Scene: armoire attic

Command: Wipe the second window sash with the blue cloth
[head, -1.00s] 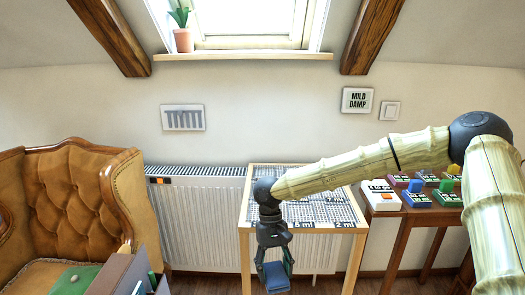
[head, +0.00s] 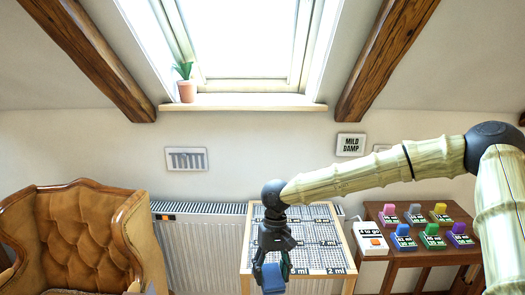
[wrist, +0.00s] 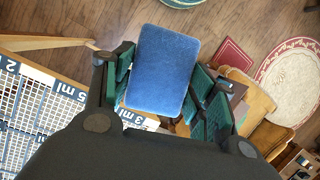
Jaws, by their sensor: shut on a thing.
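The blue cloth (wrist: 162,70) looks like a flat rounded pad in the wrist view. My gripper (head: 268,268) is shut on it, with green-padded fingers on either side. In the head view the cloth (head: 272,279) hangs below the gripper, in front of the small table. A roof window (head: 245,40) with a pale frame shows at the top centre, well above and behind my gripper. Its upper part is cut off, and I cannot tell which sash is the second.
A potted plant (head: 186,85) stands on the window sill (head: 245,103). A wooden-framed table (head: 348,262) with marked grids is behind my gripper, by a radiator (head: 195,245). A brown armchair (head: 85,235) is at left. A side table (head: 440,254) with coloured blocks is at right.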

